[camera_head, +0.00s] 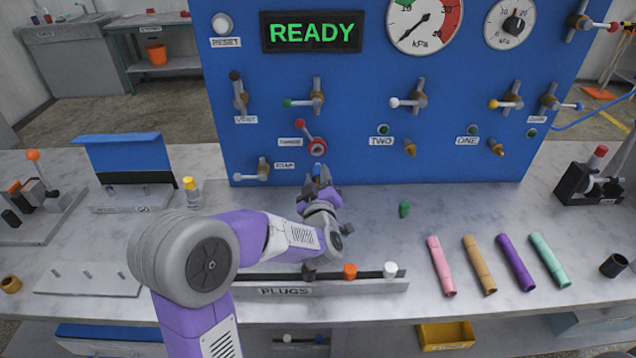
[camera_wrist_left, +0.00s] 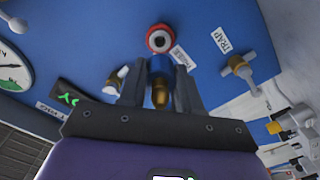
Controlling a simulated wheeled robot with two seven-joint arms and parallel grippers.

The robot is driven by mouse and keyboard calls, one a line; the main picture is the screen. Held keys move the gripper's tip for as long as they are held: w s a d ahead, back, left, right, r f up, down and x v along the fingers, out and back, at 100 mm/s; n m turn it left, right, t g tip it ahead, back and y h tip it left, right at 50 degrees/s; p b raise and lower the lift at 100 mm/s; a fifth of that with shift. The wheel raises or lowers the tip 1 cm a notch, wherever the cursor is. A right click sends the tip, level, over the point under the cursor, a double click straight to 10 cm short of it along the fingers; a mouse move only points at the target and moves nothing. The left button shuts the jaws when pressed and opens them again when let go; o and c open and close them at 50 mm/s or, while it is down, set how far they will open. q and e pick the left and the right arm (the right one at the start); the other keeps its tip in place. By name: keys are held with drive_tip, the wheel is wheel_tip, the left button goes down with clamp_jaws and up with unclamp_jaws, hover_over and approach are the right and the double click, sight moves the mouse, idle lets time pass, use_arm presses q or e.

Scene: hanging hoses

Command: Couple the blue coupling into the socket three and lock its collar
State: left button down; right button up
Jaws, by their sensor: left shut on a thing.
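The coupling's blue part (camera_head: 317,170) shows between the fingers in the head view, below the socket. Whether it touches the socket is unclear. My right gripper is out of view.
A PLUGS rack (camera_head: 300,288) stands in front of my left forearm. A small green piece (camera_head: 404,208) and several coloured tubes (camera_head: 440,265) lie on the bench to the right. Valve handles (camera_head: 317,98) stick out of the panel.

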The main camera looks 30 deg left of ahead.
sight(318, 164)
use_arm(q)
drive_tip(key=shift+x, duration=2.3)
drive_tip(key=shift+b, duration=0.35)
drive_tip(key=shift+w+a+b, duration=0.2)
drive_tip(key=shift+w+b, duration=0.1)
drive_tip(key=shift+w, duration=0.15)
drive_tip(key=shift+x, duration=1.25)
idle(1.5)
drive_tip(key=shift+r, duration=0.1)
drive_tip(key=c, duration=0.7)
unclamp_jaws()
drive_tip(key=shift+w+a, duration=0.1)
